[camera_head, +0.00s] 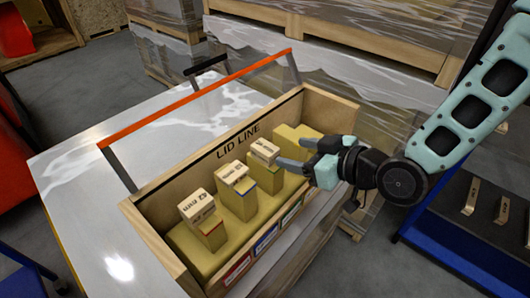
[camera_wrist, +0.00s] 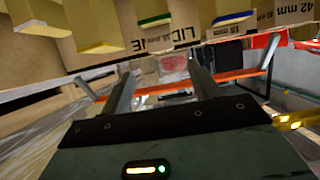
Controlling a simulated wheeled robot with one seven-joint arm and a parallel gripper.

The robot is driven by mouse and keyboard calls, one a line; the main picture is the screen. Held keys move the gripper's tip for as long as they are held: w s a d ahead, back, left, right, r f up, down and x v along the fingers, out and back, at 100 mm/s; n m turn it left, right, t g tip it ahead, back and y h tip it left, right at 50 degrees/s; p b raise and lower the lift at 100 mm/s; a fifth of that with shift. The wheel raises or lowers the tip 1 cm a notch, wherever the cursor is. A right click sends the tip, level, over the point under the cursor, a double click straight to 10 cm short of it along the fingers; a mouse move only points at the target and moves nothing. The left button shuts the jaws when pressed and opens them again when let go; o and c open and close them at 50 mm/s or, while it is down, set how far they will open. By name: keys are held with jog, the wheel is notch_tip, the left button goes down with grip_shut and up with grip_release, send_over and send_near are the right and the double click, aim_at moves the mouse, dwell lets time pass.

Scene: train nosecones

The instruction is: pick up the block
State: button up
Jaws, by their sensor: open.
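Several pale blocks with printed labels stand in yellow padding inside a wooden crate (camera_head: 158,230). In the head view, a left block (camera_head: 196,206) reads "42 mm", with a red-edged yellow piece in front. A middle block (camera_head: 232,173) has a blue-edged piece in front, and a right block (camera_head: 264,151) a green-edged one. Which block is meant, I cannot tell. My gripper (camera_head: 291,153) is open, its fingers pointing left just beside the right block. In the wrist view the space between the fingers (camera_wrist: 161,66) looks empty; contact cannot be told.
The crate's back wall carries "LID LINE". An orange-red bar (camera_head: 200,98) on grey posts stands over the metal table (camera_head: 80,165) behind it. Wrapped pallets (camera_head: 330,70) stand at the back. A blue-edged rack (camera_head: 450,250) is at the right. The table's left side is clear.

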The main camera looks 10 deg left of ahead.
aim_at(268, 148)
jog(key=p+x, duration=0.1)
jog(key=x, duration=0.5)
jog(key=shift+w+a+p, duration=0.1)
jog(key=shift+p, duration=0.2)
jog(key=shift+s+f+p+x, duration=0.1)
jog(key=shift+p+x, duration=0.6)
jog(key=shift+x, duration=0.65)
jog(key=shift+s+f+p+x, duration=0.1)
jog(key=shift+p+x, duration=0.55)
jog(key=shift+x, duration=0.75)
jog(key=c, duration=1.1)
jog(key=shift+c, duration=0.2)
